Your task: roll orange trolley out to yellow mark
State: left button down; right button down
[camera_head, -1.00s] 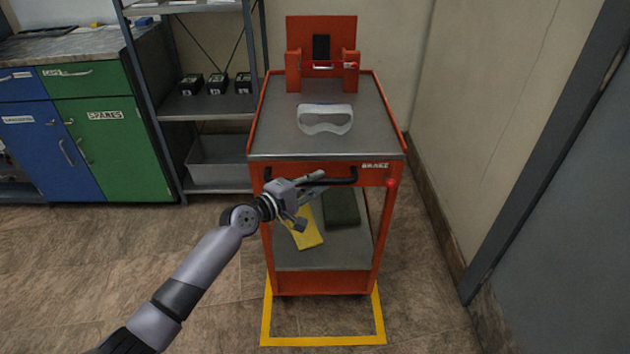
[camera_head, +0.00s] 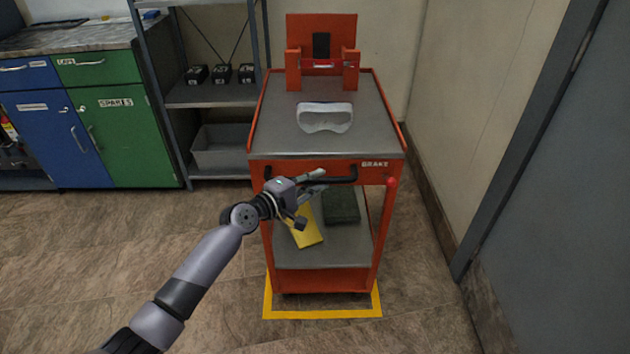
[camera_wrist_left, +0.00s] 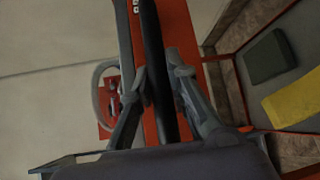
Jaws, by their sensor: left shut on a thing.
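The orange trolley (camera_head: 325,280) stands upright in front of me, with grey shelves and a black handle (camera_head: 340,180) across its front. My left gripper (camera_head: 318,181) is shut on the handle; in the left wrist view its fingers (camera_wrist_left: 160,95) lie on both sides of the black bar (camera_wrist_left: 155,60). A red brake knob (camera_head: 392,182) sits at the front right corner beside the BRAKE label. The yellow floor mark (camera_head: 325,314) shows as an outline around the trolley's foot; its front edge lies just before the trolley and its rear part is hidden. My right gripper is out of view.
Clear goggles (camera_head: 325,117) lie on the trolley's top. A yellow cloth (camera_head: 306,232) and a dark green item (camera_head: 341,206) lie on its lower shelf. A grey rack (camera_head: 205,95) and cabinets (camera_head: 128,135) stand left, a wall right. The floor in front is free.

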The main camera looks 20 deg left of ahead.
pick_arm(q)
jog(key=c, duration=1.5)
grip_release()
jog(key=shift+c, duration=0.2)
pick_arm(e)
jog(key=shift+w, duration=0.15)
pick_arm(q)
jog(key=v, duration=1.2)
